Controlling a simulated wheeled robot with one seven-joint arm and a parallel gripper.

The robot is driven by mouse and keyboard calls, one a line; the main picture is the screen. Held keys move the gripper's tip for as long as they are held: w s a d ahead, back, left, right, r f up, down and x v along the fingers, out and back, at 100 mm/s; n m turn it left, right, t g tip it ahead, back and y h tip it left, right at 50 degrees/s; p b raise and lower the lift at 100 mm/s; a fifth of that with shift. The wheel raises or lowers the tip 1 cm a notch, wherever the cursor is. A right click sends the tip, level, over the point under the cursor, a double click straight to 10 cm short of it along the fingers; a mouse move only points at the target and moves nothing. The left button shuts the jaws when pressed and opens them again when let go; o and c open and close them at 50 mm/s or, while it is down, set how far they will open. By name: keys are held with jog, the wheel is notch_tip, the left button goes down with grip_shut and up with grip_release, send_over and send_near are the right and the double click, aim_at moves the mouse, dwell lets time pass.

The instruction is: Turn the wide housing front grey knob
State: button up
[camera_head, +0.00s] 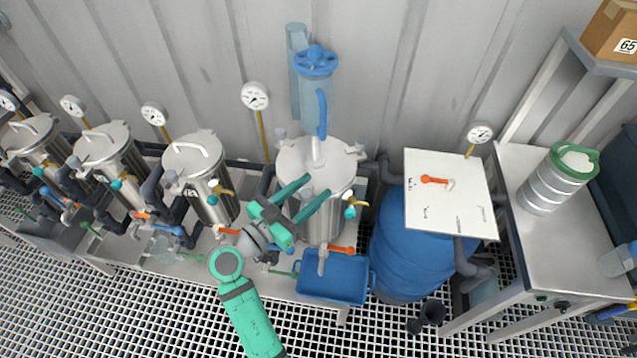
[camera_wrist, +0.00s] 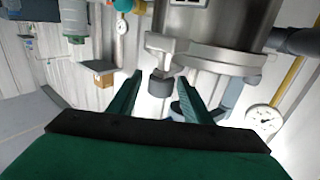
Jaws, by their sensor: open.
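The wide housing (camera_head: 322,215) is the broad steel vessel with a round lid, standing upright at the middle of the head view. It also shows in the wrist view (camera_wrist: 210,20), where the scene looks upside down. Its front grey knob (camera_wrist: 161,86) sits on a bracket at the lid's rim. The knob also shows in the head view (camera_head: 307,194). My gripper (camera_head: 318,187) is open, its green fingers reaching toward the lid's front edge. In the wrist view my gripper (camera_wrist: 158,80) has one finger on each side of the knob, with visible gaps; contact is not seen.
Other grey knobs (camera_head: 360,146) sit around the lid. A blue filter vessel (camera_head: 315,95) rises behind it. Narrower steel vessels (camera_head: 200,175) stand left. A blue tray (camera_head: 333,279) lies below, a blue barrel (camera_head: 400,250) and a steel table (camera_head: 560,225) stand right.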

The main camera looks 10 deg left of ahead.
jog(key=shift+x, duration=1.35)
jog(key=c, duration=1.1)
jog(key=shift+o, duration=0.2)
